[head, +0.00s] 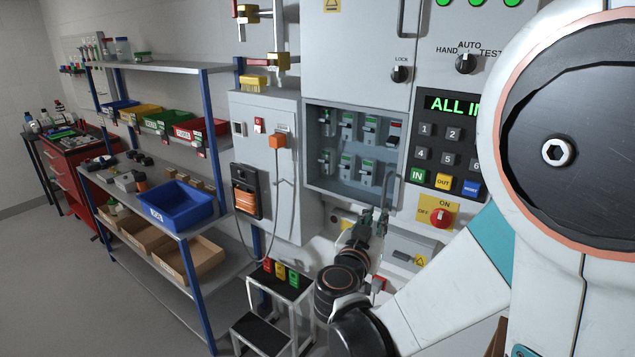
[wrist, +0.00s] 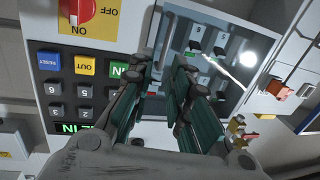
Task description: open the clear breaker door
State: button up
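The breaker box (head: 353,190) is a recessed grey frame in the middle of the cabinet, with several breakers with green parts inside. Its clear door is hard to make out; the recess looks covered, with a bright glare over it in the wrist view (wrist: 248,58). My gripper (head: 381,218) is just below the box's lower right corner in the head view. In the wrist view my gripper (wrist: 165,62) has its two teal-padded fingers apart, with the box edge beyond the tips. I see nothing clearly held; contact with the door is unclear.
A keypad panel (head: 447,150) and a red rotary switch (head: 440,218) stand right of the box. An orange plug (head: 277,141) with a hanging cable is to the left. A small stand (head: 290,285) stands below. Shelving with bins (head: 178,203) is at the left.

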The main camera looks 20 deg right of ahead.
aim_at(384, 193)
jog(key=x, duration=0.4)
jog(key=b+x, duration=0.1)
jog(key=x, duration=0.4)
jog(key=b+x, duration=0.1)
jog(key=x, duration=0.4)
jog(key=shift+w+a+r, duration=0.35)
jog(key=shift+w+r, duration=0.05)
jog(key=shift+w, duration=0.05)
grip_shut()
